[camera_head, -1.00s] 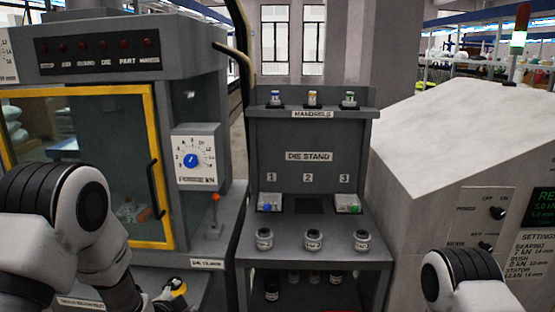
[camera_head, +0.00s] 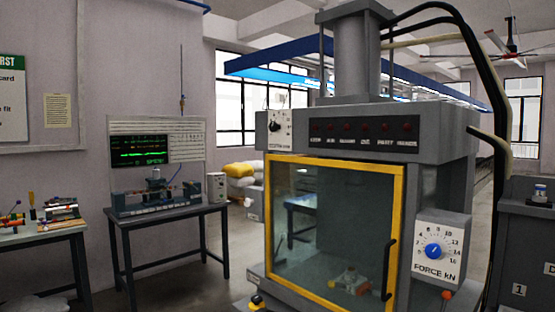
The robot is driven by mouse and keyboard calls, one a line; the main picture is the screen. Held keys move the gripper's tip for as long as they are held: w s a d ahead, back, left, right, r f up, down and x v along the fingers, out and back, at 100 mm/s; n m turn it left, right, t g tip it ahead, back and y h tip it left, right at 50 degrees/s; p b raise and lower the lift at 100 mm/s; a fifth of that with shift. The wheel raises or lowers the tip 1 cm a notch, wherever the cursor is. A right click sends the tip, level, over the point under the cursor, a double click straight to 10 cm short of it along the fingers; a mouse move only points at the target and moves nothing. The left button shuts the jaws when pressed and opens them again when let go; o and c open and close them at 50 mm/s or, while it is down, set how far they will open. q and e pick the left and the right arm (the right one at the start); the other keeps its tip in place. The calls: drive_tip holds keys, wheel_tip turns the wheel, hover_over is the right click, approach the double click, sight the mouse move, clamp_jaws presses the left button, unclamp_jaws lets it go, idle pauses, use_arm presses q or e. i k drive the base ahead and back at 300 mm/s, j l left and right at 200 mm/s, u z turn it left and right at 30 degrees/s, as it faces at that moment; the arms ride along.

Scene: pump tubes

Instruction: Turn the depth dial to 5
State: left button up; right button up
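A small dark dial (camera_head: 274,126) sits on a white plate at the upper left corner of the grey press. Its label and numbers are too small to read, so I cannot tell for sure that it is the depth dial or where it points. A larger blue knob (camera_head: 433,251) is on a white plate at the press's right side, marked FORCE kN with a numbered scale. Neither of my grippers shows in this view.
The press (camera_head: 450,150) has a yellow-framed glass door (camera_head: 330,230) with a dark handle. A bench with a green-lit screen (camera_head: 140,150) stands at the left, and a smaller table (camera_head: 40,236) with parts further left. Floor shows between bench and press.

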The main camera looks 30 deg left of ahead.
sight(273, 127)
drive_tip(key=u, duration=1.05)
